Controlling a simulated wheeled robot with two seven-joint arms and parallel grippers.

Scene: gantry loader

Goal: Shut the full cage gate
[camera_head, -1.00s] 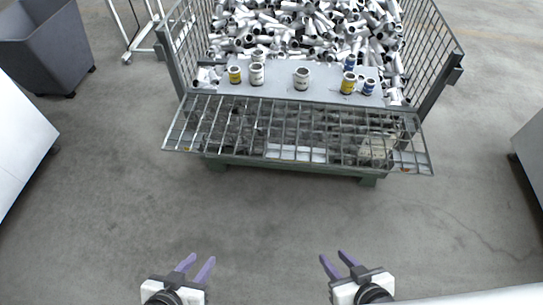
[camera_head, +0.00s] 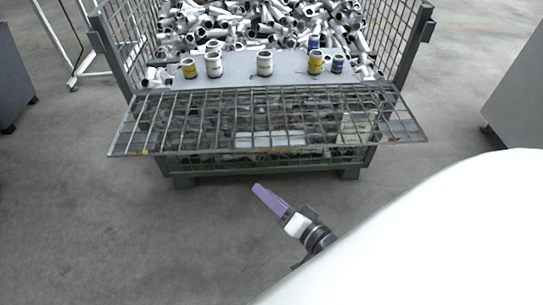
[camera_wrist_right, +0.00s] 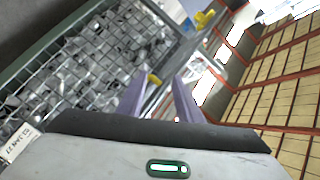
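The full cage (camera_head: 110,55) is a grey wire-mesh bin heaped with metal pipe fittings. Its gate (camera_head: 215,93) is a mesh panel folded down at the front, sticking out nearly flat toward me. My right gripper (camera_head: 258,188) has purple fingers and is in front of and below the gate's near edge in the head view, seemingly apart from it. In the right wrist view the gripper (camera_wrist_right: 158,88) is open, with mesh and a grey bar beyond its fingers. I cannot tell whether the bar lies between them. My left gripper is out of view.
Grey cabinets stand at both sides, one at the right (camera_head: 515,100). The floor (camera_head: 90,230) before the cage is clear.

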